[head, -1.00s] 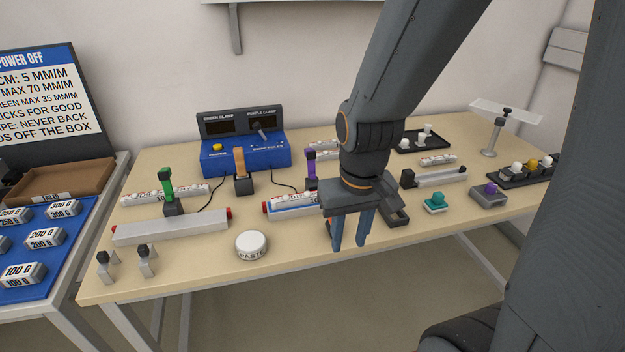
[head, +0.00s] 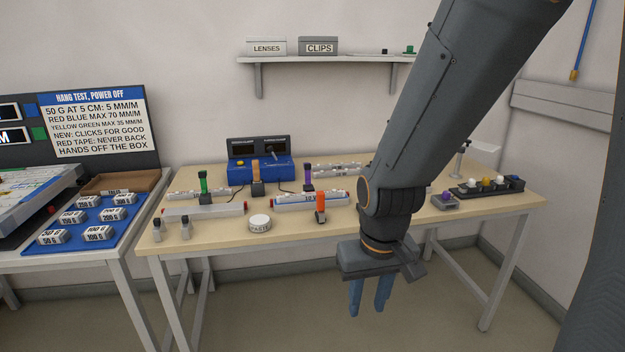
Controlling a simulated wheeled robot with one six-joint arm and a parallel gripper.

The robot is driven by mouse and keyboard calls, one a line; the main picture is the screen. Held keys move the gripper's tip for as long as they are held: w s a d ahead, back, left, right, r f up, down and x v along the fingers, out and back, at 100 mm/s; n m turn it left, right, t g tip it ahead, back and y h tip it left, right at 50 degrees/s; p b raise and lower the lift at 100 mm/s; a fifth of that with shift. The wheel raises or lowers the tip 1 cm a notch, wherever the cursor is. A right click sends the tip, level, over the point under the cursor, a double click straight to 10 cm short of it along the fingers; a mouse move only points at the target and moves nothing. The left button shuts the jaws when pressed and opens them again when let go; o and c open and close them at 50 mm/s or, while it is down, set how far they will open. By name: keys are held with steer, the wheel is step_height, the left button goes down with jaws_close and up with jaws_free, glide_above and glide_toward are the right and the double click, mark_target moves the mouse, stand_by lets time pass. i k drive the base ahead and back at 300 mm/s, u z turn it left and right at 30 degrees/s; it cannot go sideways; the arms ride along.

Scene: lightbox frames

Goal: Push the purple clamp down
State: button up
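The purple clamp (head: 308,180) stands upright in the middle of the wooden table, with a black tip, right of the blue control box (head: 262,168). Its base is partly hidden behind a long printed tube on a rail (head: 290,201). My gripper (head: 370,298) points down in front of the table's front edge, to the right of and well apart from the purple clamp. Its two blue-grey fingers are apart, with nothing seen between them.
A green clamp (head: 203,184), a yellow-orange clamp (head: 256,174) and an orange clamp (head: 320,203) also stand upright. A white paste jar (head: 260,223) sits near the front edge. A small grey block with a purple knob (head: 446,198) is at right. My arm hides part of the table's right side.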

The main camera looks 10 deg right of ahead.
mark_target(307, 167)
steer(key=z, duration=0.8)
steer(key=i, duration=1.4)
steer(key=u, duration=0.85)
steer(key=i, duration=0.55)
